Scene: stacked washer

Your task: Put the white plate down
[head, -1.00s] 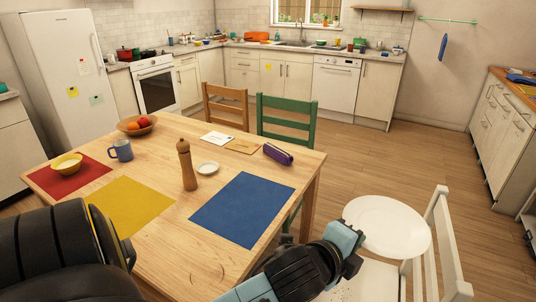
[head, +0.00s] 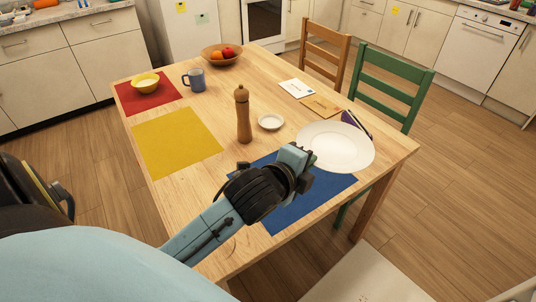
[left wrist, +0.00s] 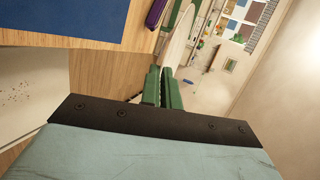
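The white plate (head: 338,146) is in front of my left gripper (head: 306,158) in the head view. My left gripper is shut on the plate's near rim. In the left wrist view, the green fingers (left wrist: 163,88) pinch the plate (left wrist: 179,38), which shows nearly edge-on. The plate looks roughly level and overlaps the table's right side and the far corner of the blue placemat (head: 300,206). It seems held above the table, but the exact gap cannot be told. My right gripper is not in view.
A pepper mill (head: 243,118) and a small white saucer (head: 270,122) stand left of the plate. A purple case (head: 357,122) is partly hidden behind it. A green chair (head: 392,82) is at the far right edge. The yellow placemat (head: 177,142) is bare.

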